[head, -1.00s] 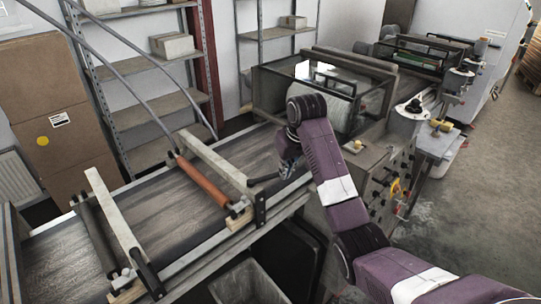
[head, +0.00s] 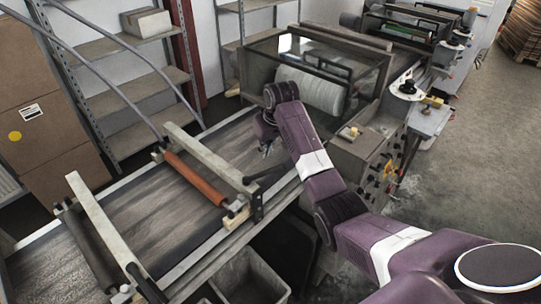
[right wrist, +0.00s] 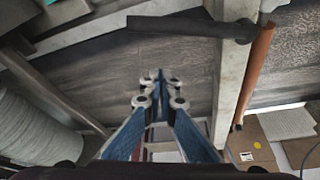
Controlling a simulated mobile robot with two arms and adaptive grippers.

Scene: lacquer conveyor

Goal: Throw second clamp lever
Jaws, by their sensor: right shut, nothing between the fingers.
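The conveyor (head: 150,222) carries two pale clamp bars. The far bar (head: 205,152) lies beside an orange roller (head: 196,178). A black clamp lever (head: 268,172) sticks out from its near end. The near bar (head: 100,222) has another black lever (head: 146,285) at its front end. My right gripper (head: 266,150) is shut and empty above the belt, just beyond the far bar's lever. In the right wrist view, my blue fingers (right wrist: 160,88) are together, and the black lever (right wrist: 172,25) lies apart from them, beside the pale bar (right wrist: 230,75). My left gripper is not in view.
A glass-covered machine (head: 318,72) with a white roll stands beyond my right arm. A control box with knobs (head: 370,160) is right of the arm. A grey bin (head: 250,278) stands below the conveyor's front edge. Shelves (head: 125,80) line the back wall.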

